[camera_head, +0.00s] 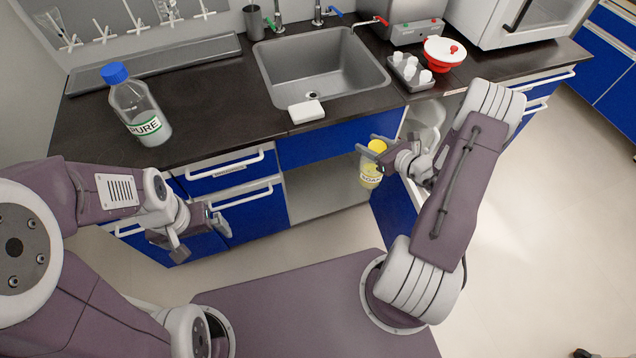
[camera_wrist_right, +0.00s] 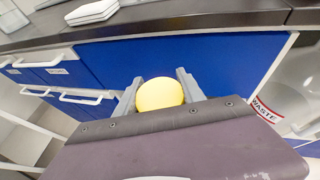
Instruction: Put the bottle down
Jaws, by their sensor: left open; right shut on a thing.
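A small bottle (camera_head: 370,176) with a yellow cap and yellowish contents is in my right gripper (camera_head: 374,143), in front of the open cabinet under the sink. The gripper is shut on it near the cap, and the bottle hangs roughly upright below counter height. In the right wrist view the yellow cap (camera_wrist_right: 159,94) shows between the two fingers (camera_wrist_right: 157,92); the bottle's body is hidden there. My left gripper (camera_head: 196,232) is open and empty in front of the blue drawers at the left.
The dark counter (camera_head: 215,108) holds a large blue-capped bottle (camera_head: 138,108), a white block (camera_head: 306,111) and a grey rack (camera_head: 409,73). The sink (camera_head: 318,72) is in the middle. A container labelled WASTE (camera_wrist_right: 264,112) shows at the right wrist view's right.

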